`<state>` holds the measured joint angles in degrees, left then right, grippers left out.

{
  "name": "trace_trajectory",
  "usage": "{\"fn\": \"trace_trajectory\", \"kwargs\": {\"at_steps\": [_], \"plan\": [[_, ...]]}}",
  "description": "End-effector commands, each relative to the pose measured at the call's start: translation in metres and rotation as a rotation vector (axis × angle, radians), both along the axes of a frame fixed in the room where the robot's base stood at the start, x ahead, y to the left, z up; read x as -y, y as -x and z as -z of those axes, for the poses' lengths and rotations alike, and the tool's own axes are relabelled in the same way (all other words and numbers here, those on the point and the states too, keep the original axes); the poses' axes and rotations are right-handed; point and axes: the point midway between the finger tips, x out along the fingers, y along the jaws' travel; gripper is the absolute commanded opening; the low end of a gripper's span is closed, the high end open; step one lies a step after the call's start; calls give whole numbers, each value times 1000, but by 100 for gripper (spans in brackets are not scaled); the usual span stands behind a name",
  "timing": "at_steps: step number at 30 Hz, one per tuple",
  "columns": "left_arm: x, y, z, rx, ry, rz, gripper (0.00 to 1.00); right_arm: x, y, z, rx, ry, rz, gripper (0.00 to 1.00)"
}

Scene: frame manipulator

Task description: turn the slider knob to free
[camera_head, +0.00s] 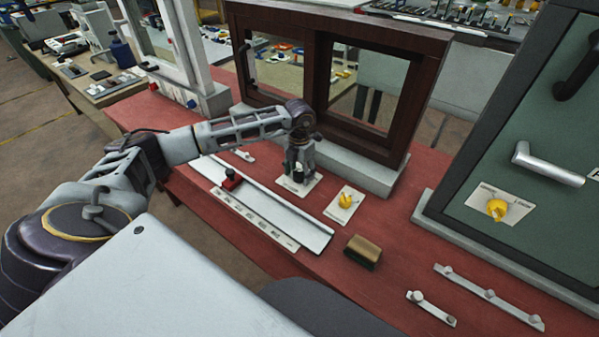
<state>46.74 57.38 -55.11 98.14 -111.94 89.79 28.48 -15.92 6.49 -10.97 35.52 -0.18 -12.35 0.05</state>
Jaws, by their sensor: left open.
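A slider track (285,218) lies on the red bench, with a red and black slider block (232,180) near its left end. My left gripper (297,176) points down over a small pale plate (310,185) behind the track. It is open, and its fingers hide whatever sits at the plate's middle, so I cannot tell if a knob is between them. A yellow knob (346,200) stands on a similar plate just right of the gripper, apart from it. The plate markings are too small to read. My right gripper is out of view.
A dark wooden sliding-window frame (318,60) stands behind the gripper. A brown block (362,251) lies right of the track. A green cabinet (530,130) with a handle and a yellow knob (496,208) stands at right. Metal strips with pegs (490,294) lie in front of it.

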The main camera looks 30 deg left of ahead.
Motion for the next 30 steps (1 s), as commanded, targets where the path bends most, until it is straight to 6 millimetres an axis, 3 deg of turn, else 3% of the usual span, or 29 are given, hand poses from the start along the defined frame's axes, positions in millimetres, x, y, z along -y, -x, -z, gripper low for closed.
{"fn": "trace_trajectory", "kwargs": {"at_steps": [8, 24, 30], "plan": [[0, -1, -18, 3, 0, -1, 61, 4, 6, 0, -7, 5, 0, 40], [0, -1, -94, 4, 0, 1, 61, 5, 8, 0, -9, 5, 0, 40], [0, -1, -113, 3, 0, 0, 61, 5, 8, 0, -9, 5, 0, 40]]}}
